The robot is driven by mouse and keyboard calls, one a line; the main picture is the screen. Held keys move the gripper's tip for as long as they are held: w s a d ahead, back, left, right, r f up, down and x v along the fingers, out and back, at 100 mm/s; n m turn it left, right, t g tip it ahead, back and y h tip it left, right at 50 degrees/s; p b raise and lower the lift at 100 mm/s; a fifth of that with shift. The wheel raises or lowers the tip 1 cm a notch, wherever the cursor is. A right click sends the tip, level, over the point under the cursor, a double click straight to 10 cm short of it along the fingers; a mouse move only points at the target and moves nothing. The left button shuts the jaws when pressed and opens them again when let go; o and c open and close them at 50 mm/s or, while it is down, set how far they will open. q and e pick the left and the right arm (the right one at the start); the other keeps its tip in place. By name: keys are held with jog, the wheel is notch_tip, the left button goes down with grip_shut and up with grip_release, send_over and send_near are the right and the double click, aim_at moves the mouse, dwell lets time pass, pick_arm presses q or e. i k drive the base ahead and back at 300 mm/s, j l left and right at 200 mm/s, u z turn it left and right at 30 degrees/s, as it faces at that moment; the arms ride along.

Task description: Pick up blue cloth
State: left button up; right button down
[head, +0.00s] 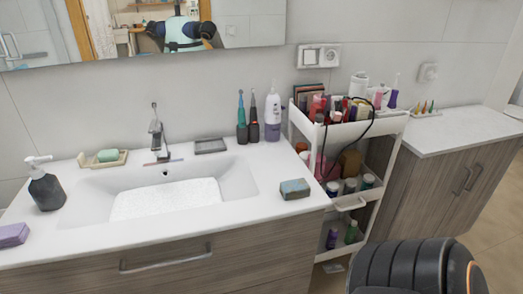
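A purple folded block (13,235), cloth or sponge, lies at the counter's left edge. Neither gripper shows in the head view. A dark ribbed part of mine with an orange ring fills the bottom right.
The sink (240,178) holds a white surface. A soap dispenser (47,184), soap dish (88,162), toothbrushes and a lotion bottle (272,117) stand around it. A crowded white cart (345,205) stands right of the counter, beside a wooden cabinet (440,190). Counter around the cloth is clear.

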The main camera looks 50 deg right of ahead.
aim_at(292, 190)
jog(key=z, duration=1.95)
